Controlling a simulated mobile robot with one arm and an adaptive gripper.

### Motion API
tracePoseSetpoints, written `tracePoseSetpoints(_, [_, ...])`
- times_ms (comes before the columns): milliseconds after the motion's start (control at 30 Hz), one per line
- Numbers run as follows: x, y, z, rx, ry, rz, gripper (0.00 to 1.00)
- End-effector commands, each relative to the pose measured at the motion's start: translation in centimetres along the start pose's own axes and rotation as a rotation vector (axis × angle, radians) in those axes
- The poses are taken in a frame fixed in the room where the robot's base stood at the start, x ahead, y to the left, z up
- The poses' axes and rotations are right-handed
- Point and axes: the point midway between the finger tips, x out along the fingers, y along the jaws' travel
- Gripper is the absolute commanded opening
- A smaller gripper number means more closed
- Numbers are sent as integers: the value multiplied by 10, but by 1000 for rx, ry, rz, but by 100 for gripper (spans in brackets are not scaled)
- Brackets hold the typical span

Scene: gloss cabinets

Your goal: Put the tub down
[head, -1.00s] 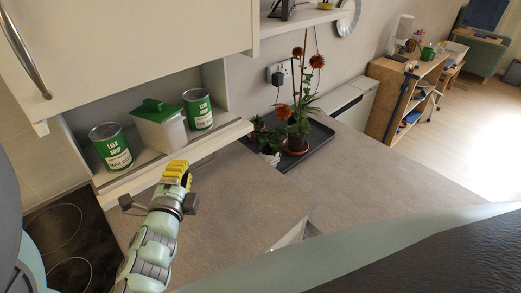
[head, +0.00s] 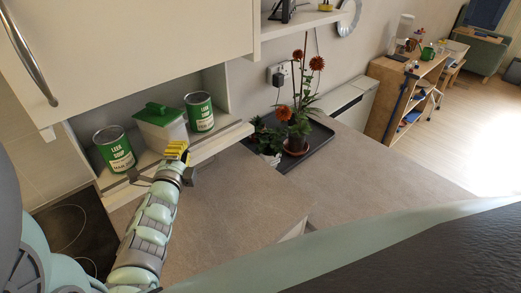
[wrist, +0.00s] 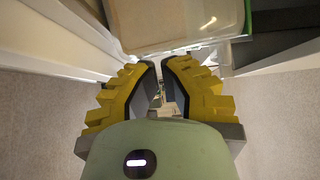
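The tub (head: 162,129) is a pale, translucent box with a green lid. It stands upright on the shelf between two green-and-white soup cans, and its lower part fills the top of the wrist view (wrist: 175,22). My gripper (head: 177,150) has yellow ridged fingers and is at the shelf's front edge, just right of and below the tub in the head view. In the wrist view my gripper (wrist: 160,68) shows a narrow gap between its fingertips, with nothing held in it. The tub lies beyond the fingers, apart from them.
The left leek soup can (head: 114,149) and right can (head: 200,112) flank the tub on the narrow shelf (head: 213,143). A cabinet door (head: 130,45) hangs above. The grey counter (head: 235,205) below is largely clear, with a plant tray (head: 318,137) behind and a dark hob at left.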

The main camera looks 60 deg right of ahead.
Motion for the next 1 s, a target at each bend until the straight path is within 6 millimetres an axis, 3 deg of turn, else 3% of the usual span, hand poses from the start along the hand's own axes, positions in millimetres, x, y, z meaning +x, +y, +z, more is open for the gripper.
tracePoseSetpoints(267, [1, 1, 2, 1, -2, 0, 0])
tracePoseSetpoints(533, [18, 0, 17, 2, 1, -2, 0])
tracePoseSetpoints(1000, [12, 2, 17, 1, 1, 2, 0])
